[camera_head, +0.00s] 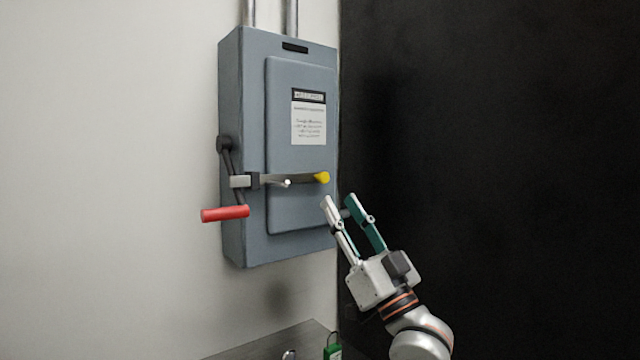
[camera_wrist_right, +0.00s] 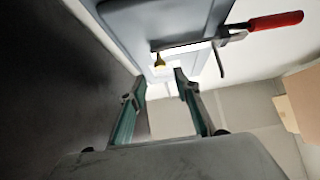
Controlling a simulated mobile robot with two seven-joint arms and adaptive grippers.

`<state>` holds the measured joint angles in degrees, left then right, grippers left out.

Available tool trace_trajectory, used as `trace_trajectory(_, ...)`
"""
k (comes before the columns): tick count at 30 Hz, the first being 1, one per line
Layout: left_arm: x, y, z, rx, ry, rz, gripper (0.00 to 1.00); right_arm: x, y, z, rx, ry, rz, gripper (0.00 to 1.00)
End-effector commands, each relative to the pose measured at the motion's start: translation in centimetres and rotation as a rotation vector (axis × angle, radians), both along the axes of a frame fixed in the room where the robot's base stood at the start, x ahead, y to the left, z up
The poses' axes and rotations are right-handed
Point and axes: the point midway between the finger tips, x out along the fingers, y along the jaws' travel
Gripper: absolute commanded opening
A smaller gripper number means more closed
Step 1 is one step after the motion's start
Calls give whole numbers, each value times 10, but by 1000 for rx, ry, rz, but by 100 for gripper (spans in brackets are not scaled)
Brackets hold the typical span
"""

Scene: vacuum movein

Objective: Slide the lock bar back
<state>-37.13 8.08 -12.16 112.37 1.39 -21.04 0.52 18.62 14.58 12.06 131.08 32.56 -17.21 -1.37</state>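The grey electrical box (camera_head: 300,215) hangs on the wall. The bar's left end passes a dark bracket and reaches the lever with the red handle (camera_head: 225,213), which points down. My right gripper (camera_head: 338,199) is open and empty, just below and right of the yellow knob, apart from it. In the right wrist view the yellow knob (camera_wrist_right: 159,61) shows beyond the open fingertips (camera_wrist_right: 158,76). My left gripper is not in view.
A dark wall or panel (camera_head: 490,150) fills the right side. A grey surface (camera_head: 275,345) with a green padlock (camera_head: 333,351) and another small metal item lies below the box.

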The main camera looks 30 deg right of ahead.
Motion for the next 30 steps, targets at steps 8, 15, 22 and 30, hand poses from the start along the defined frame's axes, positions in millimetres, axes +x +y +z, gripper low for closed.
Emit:
trace_trajectory(8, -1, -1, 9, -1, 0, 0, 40, 30, 3, 32, 1, -1, 1, 32)
trace_trajectory(15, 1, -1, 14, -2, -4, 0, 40, 47, 4, 46, -1, 3, 1, 32)
trace_trajectory(22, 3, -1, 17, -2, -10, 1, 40, 50, 5, 48, -2, 4, 0, 32)
trace_trajectory(30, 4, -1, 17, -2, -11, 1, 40, 49, 5, 47, -1, 4, 1, 0)
